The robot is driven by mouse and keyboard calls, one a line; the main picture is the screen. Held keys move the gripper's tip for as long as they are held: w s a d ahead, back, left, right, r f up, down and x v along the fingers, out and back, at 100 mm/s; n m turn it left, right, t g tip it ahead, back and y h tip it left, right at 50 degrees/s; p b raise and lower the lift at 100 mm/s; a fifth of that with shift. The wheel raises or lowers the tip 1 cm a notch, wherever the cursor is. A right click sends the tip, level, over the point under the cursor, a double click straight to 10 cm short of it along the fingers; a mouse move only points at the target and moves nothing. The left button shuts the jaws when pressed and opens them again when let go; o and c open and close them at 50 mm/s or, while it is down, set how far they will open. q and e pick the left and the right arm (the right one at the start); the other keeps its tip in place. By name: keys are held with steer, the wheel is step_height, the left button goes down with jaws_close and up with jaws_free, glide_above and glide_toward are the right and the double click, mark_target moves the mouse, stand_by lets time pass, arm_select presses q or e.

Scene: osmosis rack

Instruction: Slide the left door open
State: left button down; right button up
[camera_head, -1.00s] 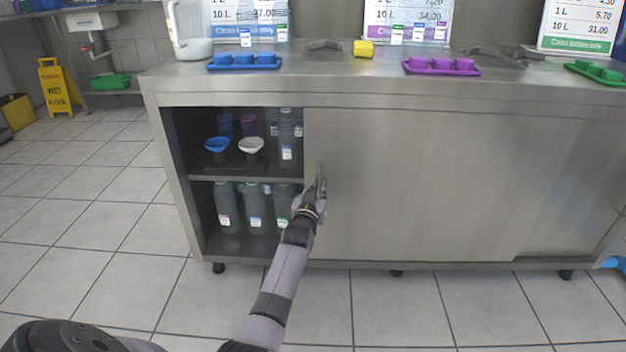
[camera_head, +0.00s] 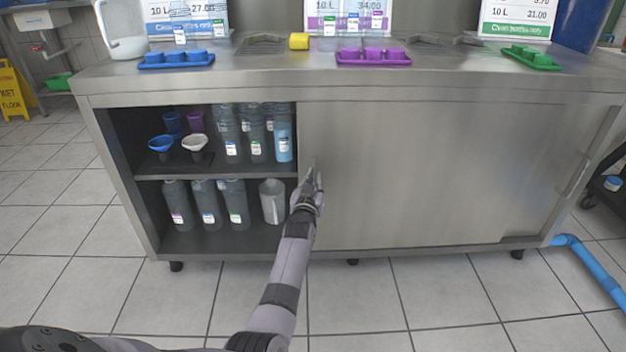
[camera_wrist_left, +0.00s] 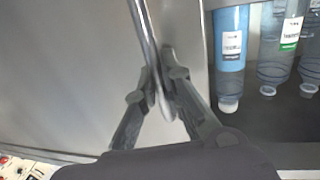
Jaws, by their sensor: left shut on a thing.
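The left door (camera_head: 400,175) is a plain steel panel on the cabinet front. It stands partly slid to the right, and the left part of the cabinet is open. My left gripper (camera_head: 309,180) is at the door's left edge. In the left wrist view my left gripper (camera_wrist_left: 164,92) is shut on the door's curved steel handle (camera_wrist_left: 149,50), with a finger on each side of the bar. The door's surface (camera_wrist_left: 70,70) fills the left of that view. My right gripper is not in view.
Bottles (camera_head: 208,203), blue and white funnels and a grey jug (camera_head: 272,201) stand on two shelves in the opening. The steel counter (camera_head: 260,75) above holds blue, purple and green trays. A blue pipe (camera_head: 590,268) lies on the floor at right. A second handle (camera_head: 573,174) shows at the right end.

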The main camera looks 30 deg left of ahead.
arm_select(q)
steer(key=c, duration=2)
jaws_free()
steer(key=shift+o, duration=0.2)
steer(key=v, duration=1.2)
